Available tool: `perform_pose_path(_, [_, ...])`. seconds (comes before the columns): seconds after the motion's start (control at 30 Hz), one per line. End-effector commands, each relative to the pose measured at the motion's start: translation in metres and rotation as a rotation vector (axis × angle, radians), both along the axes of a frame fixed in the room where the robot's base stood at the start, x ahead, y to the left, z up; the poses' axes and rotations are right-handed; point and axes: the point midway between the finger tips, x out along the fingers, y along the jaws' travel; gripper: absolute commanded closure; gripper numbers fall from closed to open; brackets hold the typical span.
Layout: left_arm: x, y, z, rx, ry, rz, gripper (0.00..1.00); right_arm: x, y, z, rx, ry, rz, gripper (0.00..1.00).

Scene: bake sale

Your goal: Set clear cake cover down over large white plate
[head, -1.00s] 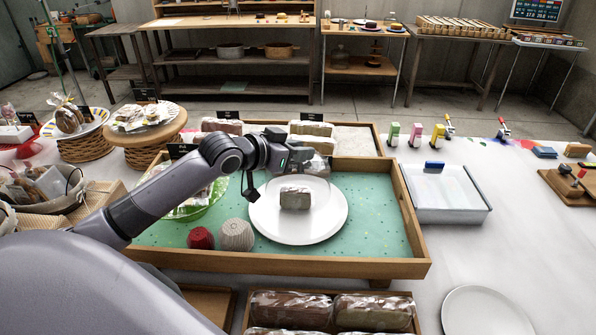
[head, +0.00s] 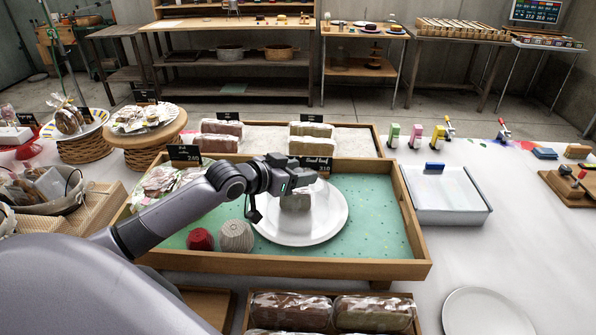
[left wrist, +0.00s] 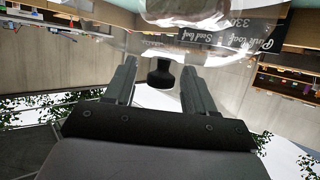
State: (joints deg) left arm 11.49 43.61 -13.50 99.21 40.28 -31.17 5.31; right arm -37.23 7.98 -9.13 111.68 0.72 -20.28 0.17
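My left gripper (head: 300,178) is at the top of the cover. In the left wrist view, the cover's black knob (left wrist: 160,73) is between the fingers of that gripper (left wrist: 160,80), with a gap visible on each side. The clear dome (left wrist: 115,42) shows beyond. My right gripper is out of view.
The plate stands in a green-lined wooden tray (head: 418,268). Wrapped loaves and price cards stand behind. A white bin (head: 447,205) is at right.

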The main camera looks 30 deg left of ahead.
Motion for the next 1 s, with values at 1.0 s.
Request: perform_pose_path(1.0, [-0.074,0.018,0.033,0.000,0.003,0.001,0.46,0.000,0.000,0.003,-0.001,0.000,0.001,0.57])
